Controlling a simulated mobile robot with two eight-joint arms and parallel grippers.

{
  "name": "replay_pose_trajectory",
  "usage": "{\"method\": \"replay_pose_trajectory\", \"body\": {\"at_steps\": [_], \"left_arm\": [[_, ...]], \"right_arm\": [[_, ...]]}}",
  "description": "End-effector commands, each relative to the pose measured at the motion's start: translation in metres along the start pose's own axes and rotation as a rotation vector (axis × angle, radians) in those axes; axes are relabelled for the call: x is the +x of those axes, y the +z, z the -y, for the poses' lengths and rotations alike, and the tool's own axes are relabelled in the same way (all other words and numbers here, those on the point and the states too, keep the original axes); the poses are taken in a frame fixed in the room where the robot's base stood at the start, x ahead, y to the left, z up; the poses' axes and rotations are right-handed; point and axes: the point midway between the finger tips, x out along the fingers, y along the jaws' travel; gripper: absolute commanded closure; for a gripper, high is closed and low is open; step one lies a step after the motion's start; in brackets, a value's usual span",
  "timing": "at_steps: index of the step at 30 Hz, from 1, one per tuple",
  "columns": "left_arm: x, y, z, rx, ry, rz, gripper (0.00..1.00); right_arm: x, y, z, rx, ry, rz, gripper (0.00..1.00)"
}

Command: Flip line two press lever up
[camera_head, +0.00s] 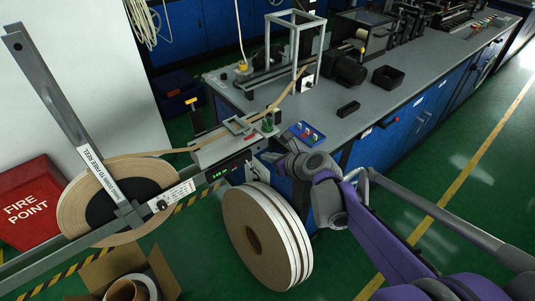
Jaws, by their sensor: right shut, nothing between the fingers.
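I cannot tell for sure which part is the line two press lever. A small blue switch panel (306,133) with a few tiny levers or knobs sits on the near left corner of the bench; lettering on it is too small to read. My right gripper (270,157) is shut and empty, just below and left of this panel, beside the grey unit with a green display (219,172). Its fingertips are small and partly blend with the bench edge; I cannot tell whether they touch anything. My left gripper is not in view.
A large tape reel (112,200) hangs on a grey arm at left, feeding tape to the bench. Several upright reels (252,240) stand below my gripper. A red fire point box (30,203), an open carton (165,272) and the grey bench (375,108) surround it. Green floor at right is clear.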

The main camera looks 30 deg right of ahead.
Motion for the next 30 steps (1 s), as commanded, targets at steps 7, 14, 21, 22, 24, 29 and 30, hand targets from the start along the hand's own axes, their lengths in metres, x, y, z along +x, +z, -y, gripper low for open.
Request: {"method": "replay_pose_trajectory", "body": {"at_steps": [7, 14, 21, 22, 24, 29, 30], "left_arm": [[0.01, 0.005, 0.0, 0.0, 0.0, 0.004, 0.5], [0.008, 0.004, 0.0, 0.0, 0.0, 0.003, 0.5], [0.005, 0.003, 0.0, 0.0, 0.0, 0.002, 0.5], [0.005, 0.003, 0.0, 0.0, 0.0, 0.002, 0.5], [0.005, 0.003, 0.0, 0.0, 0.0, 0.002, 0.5], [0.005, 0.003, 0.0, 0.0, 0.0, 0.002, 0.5], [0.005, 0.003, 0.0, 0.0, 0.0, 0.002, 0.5]], "right_arm": [[0.057, -0.002, -0.001, -0.002, 0.003, 0.0, 1.0], [0.068, 0.02, 0.0, -0.001, 0.0, 0.0, 1.0], [0.062, 0.037, 0.0, -0.001, 0.0, 0.0, 1.0], [0.061, 0.037, 0.0, -0.001, 0.0, 0.0, 1.0], [0.061, 0.038, 0.0, -0.001, 0.0, 0.0, 1.0], [0.061, 0.037, 0.0, -0.001, 0.0, 0.0, 1.0], [0.061, 0.037, 0.0, -0.001, 0.0, 0.0, 1.0]]}}
